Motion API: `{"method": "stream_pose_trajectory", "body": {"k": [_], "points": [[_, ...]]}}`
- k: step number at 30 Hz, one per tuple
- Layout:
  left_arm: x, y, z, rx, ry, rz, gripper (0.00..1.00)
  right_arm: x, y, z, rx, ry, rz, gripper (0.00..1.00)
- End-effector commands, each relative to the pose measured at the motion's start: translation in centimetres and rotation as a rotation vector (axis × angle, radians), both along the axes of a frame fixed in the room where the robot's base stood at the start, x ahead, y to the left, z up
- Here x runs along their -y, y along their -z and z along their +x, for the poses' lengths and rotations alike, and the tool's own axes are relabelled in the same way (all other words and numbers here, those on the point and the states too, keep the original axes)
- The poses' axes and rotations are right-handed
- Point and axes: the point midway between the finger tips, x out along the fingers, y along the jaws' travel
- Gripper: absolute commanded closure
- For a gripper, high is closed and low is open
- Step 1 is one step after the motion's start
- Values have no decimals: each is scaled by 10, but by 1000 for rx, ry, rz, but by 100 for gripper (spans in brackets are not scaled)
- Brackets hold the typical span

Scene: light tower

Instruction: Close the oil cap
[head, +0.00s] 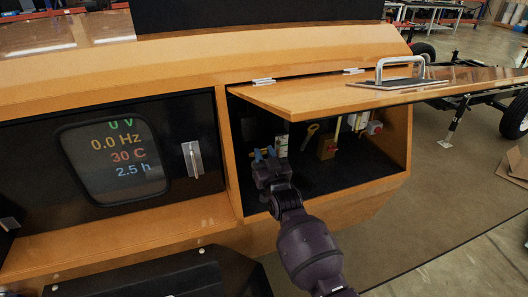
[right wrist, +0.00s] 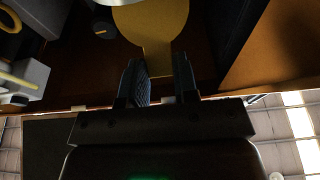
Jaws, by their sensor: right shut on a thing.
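My right gripper (head: 265,154) reaches into the open compartment of the orange machine (head: 228,233), near its left side. In the right wrist view the gripper (right wrist: 159,68) has its two fingers on either side of the narrow tab of a yellow round piece (right wrist: 150,22), which looks like the oil cap. The gripper is shut on that tab. The head view does not show the yellow piece clearly; the gripper seems to hide it. I cannot tell how the cap sits on its opening. My left gripper is not in view.
The raised orange lid (head: 310,98) with its metal handle (head: 385,70) hangs over the compartment. To the gripper's right are a white device (head: 282,145), a yellow loop (head: 312,129) and an orange box (head: 327,147). A display panel (head: 112,158) lies left of the opening.

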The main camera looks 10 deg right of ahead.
Motion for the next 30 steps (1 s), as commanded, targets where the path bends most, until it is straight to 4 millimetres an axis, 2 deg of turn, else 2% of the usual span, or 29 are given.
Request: {"method": "stream_pose_trajectory", "body": {"k": [1, 10, 11, 15, 25, 30], "points": [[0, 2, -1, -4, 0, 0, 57, 1, 12, -1, -24, 0, -5, 100], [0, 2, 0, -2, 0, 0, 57, 1, 12, -2, -25, 0, -5, 100], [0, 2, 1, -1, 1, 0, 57, 1, 13, -1, -25, 0, -5, 70], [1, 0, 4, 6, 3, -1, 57, 1, 10, -1, -20, 0, -4, 48], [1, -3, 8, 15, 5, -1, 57, 1, 5, -2, -10, 0, -2, 47], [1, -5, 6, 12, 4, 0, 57, 3, 8, -14, -10, 1, -2, 47]]}}
